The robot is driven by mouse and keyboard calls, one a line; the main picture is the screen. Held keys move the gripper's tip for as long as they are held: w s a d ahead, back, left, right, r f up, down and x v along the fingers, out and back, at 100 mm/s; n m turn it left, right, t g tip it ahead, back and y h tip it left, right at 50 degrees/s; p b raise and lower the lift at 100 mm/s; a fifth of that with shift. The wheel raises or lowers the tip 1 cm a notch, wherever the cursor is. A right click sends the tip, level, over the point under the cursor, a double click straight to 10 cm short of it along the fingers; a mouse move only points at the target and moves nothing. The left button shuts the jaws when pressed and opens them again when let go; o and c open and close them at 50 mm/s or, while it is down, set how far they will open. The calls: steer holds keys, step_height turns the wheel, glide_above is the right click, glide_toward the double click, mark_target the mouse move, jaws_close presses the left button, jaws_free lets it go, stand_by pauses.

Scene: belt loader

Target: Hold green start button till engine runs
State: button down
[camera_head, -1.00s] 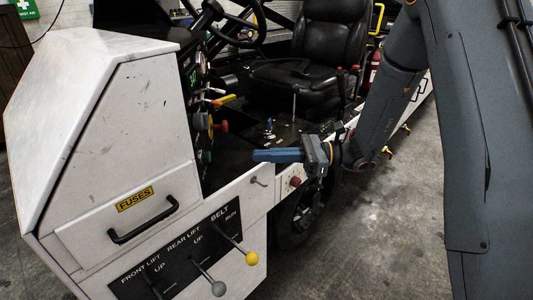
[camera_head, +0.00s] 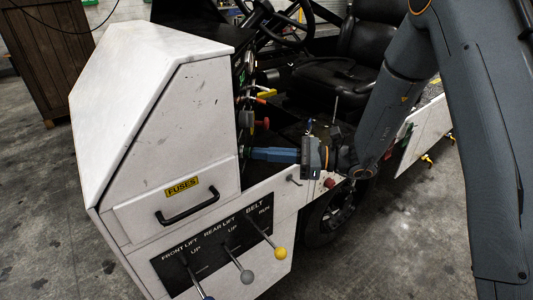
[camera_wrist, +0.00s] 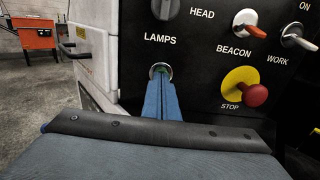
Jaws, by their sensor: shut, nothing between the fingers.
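The green start button (camera_wrist: 160,67) sits in a chrome ring below the LAMPS label on the black control panel (camera_wrist: 210,70). In the wrist view my gripper's blue fingers (camera_wrist: 161,82) are shut and empty. Their tips overlap the ring and cover most of the button, with only a little green showing. I cannot tell whether the button is pressed in. In the head view my gripper (camera_head: 254,154) reaches left to the panel, which is seen nearly edge-on, and the button is hidden.
A red stop knob (camera_wrist: 255,95) on a yellow disc sits right of the fingers. The beacon switch (camera_wrist: 246,22) and work switch (camera_wrist: 297,37) are above it. The white fuse cabinet (camera_head: 150,130) and lever panel (camera_head: 215,250) stand left of and below my gripper.

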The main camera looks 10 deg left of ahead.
steer(key=shift+a, duration=0.1)
steer(key=shift+s+a, duration=0.1)
steer(key=shift+a, duration=0.7)
steer(key=shift+a+r, duration=0.1)
stand_by(0.3)
steer(key=w+d+b, duration=0.1)
steer(key=d+b, duration=0.1)
steer(key=d, duration=1.2)
steer(key=shift+d, duration=0.25)
